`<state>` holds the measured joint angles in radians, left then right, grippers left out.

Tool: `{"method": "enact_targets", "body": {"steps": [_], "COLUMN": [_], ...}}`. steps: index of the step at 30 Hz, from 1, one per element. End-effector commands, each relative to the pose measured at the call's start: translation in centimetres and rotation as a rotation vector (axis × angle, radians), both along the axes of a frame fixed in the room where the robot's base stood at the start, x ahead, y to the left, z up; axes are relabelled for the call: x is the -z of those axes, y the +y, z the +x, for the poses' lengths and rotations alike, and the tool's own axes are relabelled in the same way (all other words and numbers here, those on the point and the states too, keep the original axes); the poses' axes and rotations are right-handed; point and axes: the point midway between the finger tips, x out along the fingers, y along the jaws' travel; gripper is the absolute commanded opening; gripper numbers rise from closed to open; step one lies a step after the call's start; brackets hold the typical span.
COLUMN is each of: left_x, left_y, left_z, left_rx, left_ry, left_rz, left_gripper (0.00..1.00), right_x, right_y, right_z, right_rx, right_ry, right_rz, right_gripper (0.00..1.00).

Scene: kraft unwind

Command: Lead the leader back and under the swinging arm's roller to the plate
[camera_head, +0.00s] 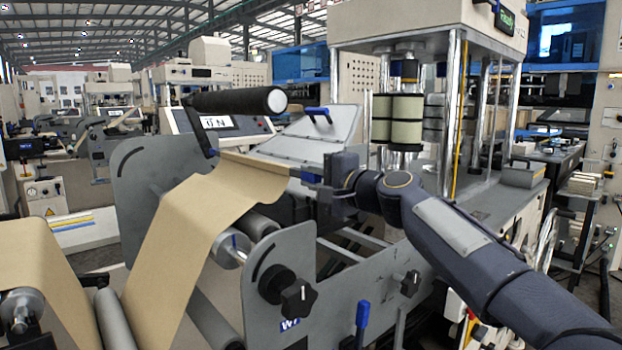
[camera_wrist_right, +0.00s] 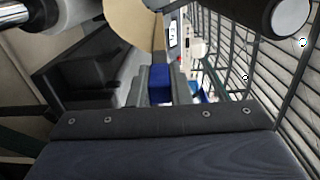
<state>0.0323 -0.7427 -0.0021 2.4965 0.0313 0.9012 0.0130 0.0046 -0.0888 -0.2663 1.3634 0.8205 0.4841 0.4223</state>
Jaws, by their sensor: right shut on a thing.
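The tan kraft leader (camera_head: 200,210) runs up from the lower left to a stiff front edge beside my right gripper (camera_head: 314,180). My right gripper is shut on the leader at the right end of this edge, where a blue piece shows. The wrist view shows the blue piece (camera_wrist_right: 160,84) between the fingers and the tan web (camera_wrist_right: 125,25) beyond. The black swinging arm's roller (camera_head: 238,101), with a pale end cap, is above the leader's front edge; it also shows in the wrist view (camera_wrist_right: 285,16). A grey sloped plate (camera_head: 315,140) lies behind the leader. My left gripper is out of view.
A grey side frame (camera_head: 265,310) with black knobs (camera_head: 297,300) stands below my right gripper. Metal rollers (camera_head: 258,228) lie beneath the web. A press with bright posts (camera_head: 450,110) stands at the right, close behind my right arm.

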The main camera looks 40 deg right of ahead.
Motion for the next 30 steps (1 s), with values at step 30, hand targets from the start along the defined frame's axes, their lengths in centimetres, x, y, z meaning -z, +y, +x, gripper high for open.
{"method": "enact_targets", "body": {"steps": [30], "left_x": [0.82], "left_y": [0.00], "left_z": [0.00], "left_rx": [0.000], "left_ry": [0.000], "left_rz": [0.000], "left_gripper": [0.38], "right_x": [0.20], "right_y": [0.01], "right_z": [-0.01], "right_rx": [0.000], "right_ry": [-0.013], "right_rz": [0.002], "right_gripper": [0.00]}}
